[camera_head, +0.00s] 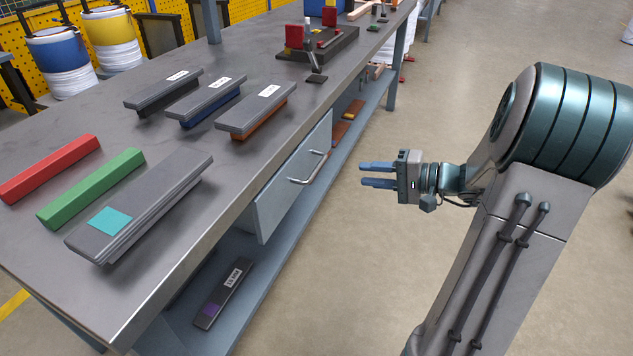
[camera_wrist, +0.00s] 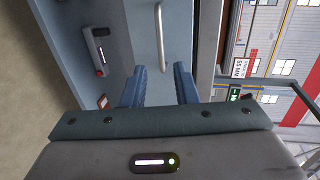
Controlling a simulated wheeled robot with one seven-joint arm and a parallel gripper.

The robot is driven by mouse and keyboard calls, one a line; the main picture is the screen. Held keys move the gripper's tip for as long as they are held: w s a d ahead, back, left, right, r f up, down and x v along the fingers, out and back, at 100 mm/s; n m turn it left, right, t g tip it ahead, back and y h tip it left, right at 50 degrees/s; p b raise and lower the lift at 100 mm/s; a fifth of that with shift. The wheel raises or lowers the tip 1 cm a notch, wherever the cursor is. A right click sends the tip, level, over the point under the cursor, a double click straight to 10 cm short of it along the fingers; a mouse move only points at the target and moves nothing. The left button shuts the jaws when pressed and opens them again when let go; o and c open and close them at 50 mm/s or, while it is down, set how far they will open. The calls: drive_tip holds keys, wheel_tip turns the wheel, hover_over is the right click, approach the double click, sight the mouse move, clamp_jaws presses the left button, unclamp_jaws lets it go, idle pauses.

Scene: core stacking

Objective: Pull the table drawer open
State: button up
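The table drawer (camera_head: 294,180) is a pale blue-grey front under the edge of the metal workbench (camera_head: 222,215). A silver bar handle (camera_head: 310,169) runs along its face. My gripper (camera_head: 362,174) is to the right of the drawer, apart from the handle, with its fingers pointing left toward it. The two blue fingers are spread with nothing between them. In the wrist view the handle (camera_wrist: 161,38) lies ahead of the open fingers (camera_wrist: 160,82), roughly between their tips. I cannot tell whether the drawer is fully shut.
Grey laminated bars, a red bar (camera_head: 48,168) and a green bar (camera_head: 92,188) lie on the bench top. A dark block (camera_head: 223,292) lies on the lower shelf (camera_head: 262,280). A fixture (camera_head: 318,45) stands farther back. The floor (camera_head: 360,270) right of the bench is clear.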

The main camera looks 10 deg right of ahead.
sight(317, 168)
drive_tip(key=b+x, duration=0.3)
drive_tip(key=x, duration=1)
drive_tip(key=shift+w+a+f, duration=0.1)
drive_tip(key=shift+w+a, duration=0.15)
clamp_jaws()
